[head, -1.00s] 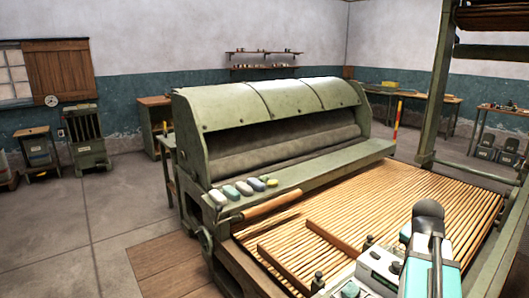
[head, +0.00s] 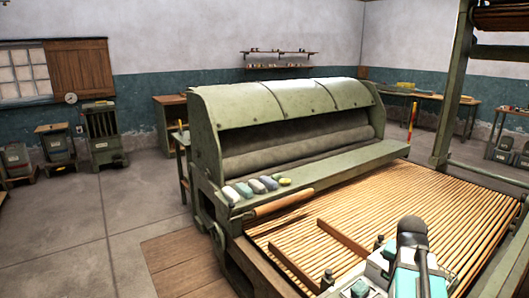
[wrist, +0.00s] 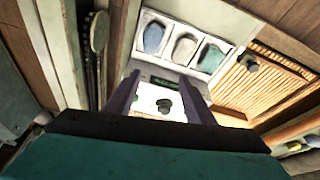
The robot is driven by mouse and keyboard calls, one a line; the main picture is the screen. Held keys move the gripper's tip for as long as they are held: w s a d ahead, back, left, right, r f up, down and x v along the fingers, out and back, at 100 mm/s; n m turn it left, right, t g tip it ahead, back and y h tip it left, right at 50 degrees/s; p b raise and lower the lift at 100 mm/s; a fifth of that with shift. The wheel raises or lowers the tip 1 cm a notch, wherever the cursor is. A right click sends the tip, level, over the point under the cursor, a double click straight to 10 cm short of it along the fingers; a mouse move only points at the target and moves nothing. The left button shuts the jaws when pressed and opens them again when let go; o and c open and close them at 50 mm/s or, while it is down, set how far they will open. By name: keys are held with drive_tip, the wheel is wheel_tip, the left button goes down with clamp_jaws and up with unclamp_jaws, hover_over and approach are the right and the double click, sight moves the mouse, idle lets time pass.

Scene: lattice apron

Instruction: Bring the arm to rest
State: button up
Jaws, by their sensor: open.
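My gripper (wrist: 158,90) shows in the wrist view with its two dark fingers apart and nothing between them. Past the fingers lies a white panel with a dark knob (wrist: 164,105). In the head view my arm stands at the lower right, in front of the slatted apron (head: 385,220); its gripper end cannot be made out there. The apron of thin wooden slats also shows at the right of the wrist view (wrist: 265,85).
A white tray with compartments (wrist: 200,38) lies beyond my fingers. Open floor (head: 70,235) is on the left.

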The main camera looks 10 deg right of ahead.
drive_tip(key=w+a+f+n+y, duration=0.1)
drive_tip(key=w+a+f+n, duration=0.15)
drive_tip(key=a+f, duration=0.55)
drive_tip(key=w+a+f+n+y, duration=0.1)
drive_tip(key=a+f+n, duration=0.2)
drive_tip(key=a+f, duration=0.55)
drive_tip(key=s+a+f+n+g+y, duration=0.1)
drive_tip(key=s+a+f+n, duration=0.1)
drive_tip(key=a+f, duration=0.5)
drive_tip(key=s+a+f+n+g, duration=0.1)
drive_tip(key=s+a+f+n, duration=0.15)
drive_tip(key=a, duration=0.75)
drive_tip(key=s+f+g, duration=0.3)
drive_tip(key=s+f, duration=0.6)
drive_tip(key=s, duration=0.3)
drive_tip(key=s+f+g, duration=0.2)
drive_tip(key=s+f, duration=0.7)
drive_tip(key=s, duration=0.4)
drive_tip(key=shift+s+a+f+g, duration=0.25)
drive_tip(key=shift+s+f+g, duration=0.05)
drive_tip(key=shift+f+g, duration=0.1)
drive_tip(key=shift+r, duration=0.1)
drive_tip(key=shift+c, duration=0.5)
clamp_jaws()
